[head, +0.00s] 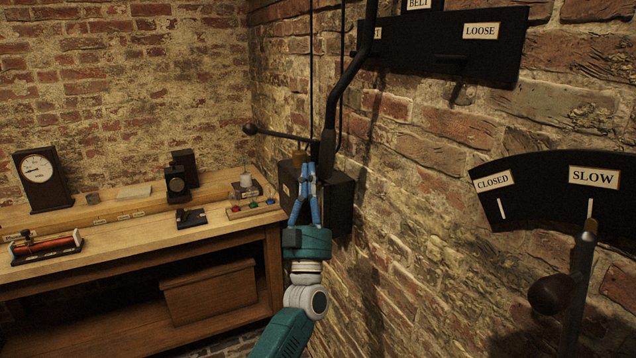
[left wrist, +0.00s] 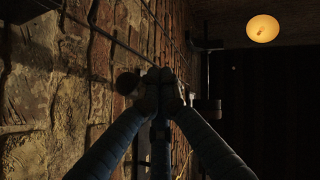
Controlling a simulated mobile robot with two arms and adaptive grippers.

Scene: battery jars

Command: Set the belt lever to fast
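A black plate (head: 438,45) high on the brick wall carries a sign reading BELT. Its right label reads LOOSE (head: 480,32); of its left label only a final T shows. A bent black lever (head: 348,82) rises from a dark box (head: 340,200) on the wall and passes in front of the plate's left end. Its top is out of frame. My left gripper (head: 308,166) is in front of the box, just left of the lever's lower end. Its blue fingertips meet or nearly meet in the left wrist view (left wrist: 160,78); nothing is clearly held. My right gripper is not in view.
A thin rod with a dark knob (head: 250,129) sticks out left, close above my gripper. At right, a curved plate (head: 540,180) reads CLOSED and SLOW, with a knobbed lever (head: 577,285) below SLOW. A wooden bench (head: 130,240) with instruments stands at left.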

